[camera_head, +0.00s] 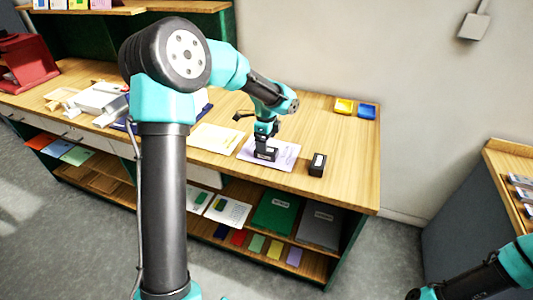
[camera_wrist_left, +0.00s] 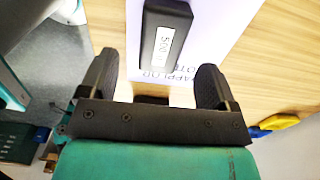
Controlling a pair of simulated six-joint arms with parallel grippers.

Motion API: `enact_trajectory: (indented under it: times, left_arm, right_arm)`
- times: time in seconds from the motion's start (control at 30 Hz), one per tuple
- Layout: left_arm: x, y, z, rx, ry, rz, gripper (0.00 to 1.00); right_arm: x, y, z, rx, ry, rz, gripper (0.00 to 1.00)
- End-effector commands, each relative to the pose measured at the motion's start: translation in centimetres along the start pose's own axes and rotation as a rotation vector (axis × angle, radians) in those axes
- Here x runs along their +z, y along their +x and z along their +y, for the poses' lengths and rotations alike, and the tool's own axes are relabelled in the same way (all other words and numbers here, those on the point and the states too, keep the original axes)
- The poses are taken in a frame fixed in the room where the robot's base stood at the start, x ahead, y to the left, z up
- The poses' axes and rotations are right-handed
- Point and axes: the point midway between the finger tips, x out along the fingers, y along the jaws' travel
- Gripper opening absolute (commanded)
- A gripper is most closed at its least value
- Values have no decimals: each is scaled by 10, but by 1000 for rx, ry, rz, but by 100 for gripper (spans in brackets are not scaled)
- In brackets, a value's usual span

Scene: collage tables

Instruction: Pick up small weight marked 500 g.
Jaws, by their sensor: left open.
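The small black weight (camera_wrist_left: 163,40) has a white label reading 500 and lies on a printed sheet in the left wrist view. In the head view this dark block (camera_head: 267,154) sits on the pale sheet, partly hidden by my left gripper. My left gripper (camera_head: 266,141) is above the sheet. In the left wrist view my left gripper (camera_wrist_left: 153,82) has its fingers apart with nothing held, and the weight is beyond the fingertips. My right arm enters at bottom right; its gripper end (camera_head: 418,293) is small and partly cut off.
A second dark block with a pale label (camera_head: 317,165) stands right of the sheet. A yellowish paper (camera_head: 216,138) lies left. Bare tabletop (camera_head: 350,165) is free at the right.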

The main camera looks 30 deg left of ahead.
Motion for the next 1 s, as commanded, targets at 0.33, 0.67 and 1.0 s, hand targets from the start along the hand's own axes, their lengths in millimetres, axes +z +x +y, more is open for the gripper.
enact_trajectory:
  times: [0.33,0.67,1.0]
  left_arm:
    - [0,2,0,1,0,0,83]
    - [0,42,-2,4,0,-1,83]
    - [-1,52,-2,0,0,0,83]
  right_arm:
    - [0,0,0,0,0,0,100]
    - [0,0,0,0,0,0,100]
    - [0,0,0,0,0,0,100]
